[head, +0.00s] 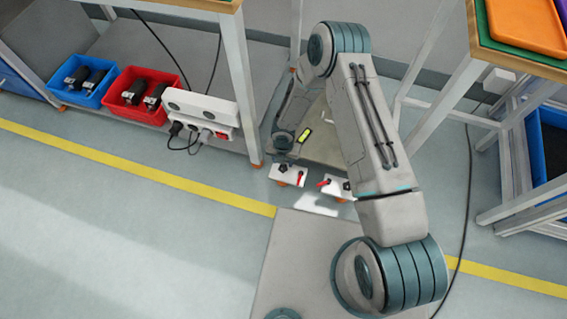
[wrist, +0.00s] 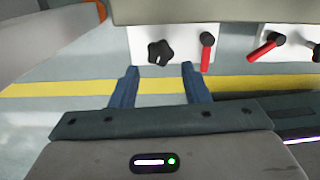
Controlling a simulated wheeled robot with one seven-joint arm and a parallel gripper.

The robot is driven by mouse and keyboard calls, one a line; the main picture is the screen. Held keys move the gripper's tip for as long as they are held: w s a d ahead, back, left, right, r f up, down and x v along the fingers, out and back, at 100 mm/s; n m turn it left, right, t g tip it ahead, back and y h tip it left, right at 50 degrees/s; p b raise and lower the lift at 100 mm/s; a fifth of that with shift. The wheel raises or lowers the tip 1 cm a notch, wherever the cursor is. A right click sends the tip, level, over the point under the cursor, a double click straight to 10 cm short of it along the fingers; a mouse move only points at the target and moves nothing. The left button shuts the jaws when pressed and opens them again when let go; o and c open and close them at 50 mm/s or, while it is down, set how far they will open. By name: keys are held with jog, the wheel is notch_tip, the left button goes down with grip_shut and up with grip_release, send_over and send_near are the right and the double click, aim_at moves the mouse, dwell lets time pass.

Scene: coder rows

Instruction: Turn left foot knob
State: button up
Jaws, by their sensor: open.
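The left foot knob (wrist: 160,52) is a black star-shaped knob on a white plate (wrist: 140,37) at the top of the wrist view. The knob also shows in the head view (head: 283,168), low at the cabinet's front. My gripper (wrist: 159,67) is open and empty. Its two blue fingers point at the plate, and the knob appears between and just beyond their tips, with no visible contact. In the head view my arm hides most of the gripper.
A red lever with a black end (wrist: 206,52) stands right of the knob. A second white plate (head: 338,188) carries another red lever (wrist: 265,48) and a partly cut-off black knob. A table leg (head: 240,90) and a white socket box (head: 203,108) are to the left. Open floor lies in front.

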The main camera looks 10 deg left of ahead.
aim_at(283, 168)
notch_tip(283, 168, up, 7)
jog(key=p, duration=0.2)
jog(key=shift+f, duration=0.1)
dwell(0.4)
